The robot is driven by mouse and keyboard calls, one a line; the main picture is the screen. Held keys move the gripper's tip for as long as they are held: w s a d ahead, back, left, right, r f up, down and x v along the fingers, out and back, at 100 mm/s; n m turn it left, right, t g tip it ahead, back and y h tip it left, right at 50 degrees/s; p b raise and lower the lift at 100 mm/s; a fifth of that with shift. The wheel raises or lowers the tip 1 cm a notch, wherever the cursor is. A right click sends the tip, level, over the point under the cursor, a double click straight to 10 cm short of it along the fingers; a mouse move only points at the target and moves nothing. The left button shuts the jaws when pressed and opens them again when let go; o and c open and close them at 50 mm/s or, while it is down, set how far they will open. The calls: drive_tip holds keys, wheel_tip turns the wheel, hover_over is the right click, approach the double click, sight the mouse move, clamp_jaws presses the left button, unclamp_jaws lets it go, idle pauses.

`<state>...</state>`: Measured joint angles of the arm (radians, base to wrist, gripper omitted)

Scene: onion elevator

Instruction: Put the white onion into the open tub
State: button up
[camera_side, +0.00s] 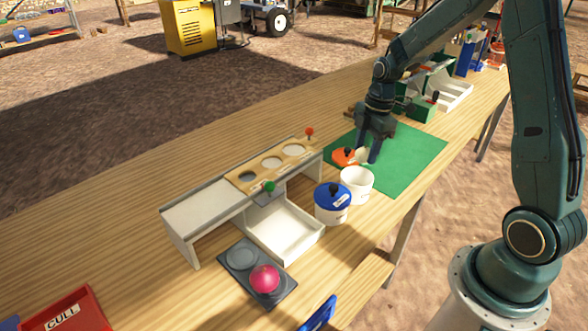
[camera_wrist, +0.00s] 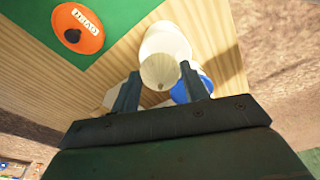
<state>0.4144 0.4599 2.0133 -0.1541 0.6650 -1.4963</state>
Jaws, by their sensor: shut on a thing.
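The white onion (camera_side: 361,154) is between the fingers of my gripper (camera_side: 367,152), which is shut on it. In the wrist view the pale onion (camera_wrist: 160,71) shows between the two fingertips (camera_wrist: 159,82). The open tub (camera_side: 356,186) is white and stands upright on the wooden table at the near edge of the green mat. My gripper holds the onion above and slightly behind the tub in the side view. In the wrist view the white tub (camera_wrist: 165,40) lies partly behind the onion. The tub's inside is mostly hidden there.
A tub with a blue lid (camera_side: 332,196) stands close beside the open tub. An orange lid (camera_side: 342,157) lies on the green mat (camera_side: 412,150). A white stand with round holes (camera_side: 270,163), a tray (camera_side: 284,232) and a pink onion (camera_side: 264,279) on a dark plate are at left.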

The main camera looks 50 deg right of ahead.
drive_tip(key=o, duration=1.1)
drive_tip(key=shift+c, duration=0.2)
wheel_tip(320, 180, up, 14)
drive_tip(key=d, duration=0.1)
drive_tip(key=shift+s+d+f, duration=0.15)
drive_tip(key=shift+s+d, duration=0.15)
drive_tip(key=shift+s, duration=0.05)
drive_tip(key=s+a+r+m+t+h, duration=0.1)
drive_tip(key=s+a+r+m+t, duration=0.1)
drive_tip(key=s+a+r+m, duration=0.55)
drive_tip(key=s+a+f+m+t, duration=0.1)
drive_tip(key=s+a+m+t, duration=0.2)
drive_tip(key=s, duration=0.9)
drive_tip(key=a+m, duration=0.3)
drive_tip(key=a, duration=0.1)
drive_tip(key=shift+s+a+f, duration=0.15)
drive_tip(key=shift+f, duration=0.25)
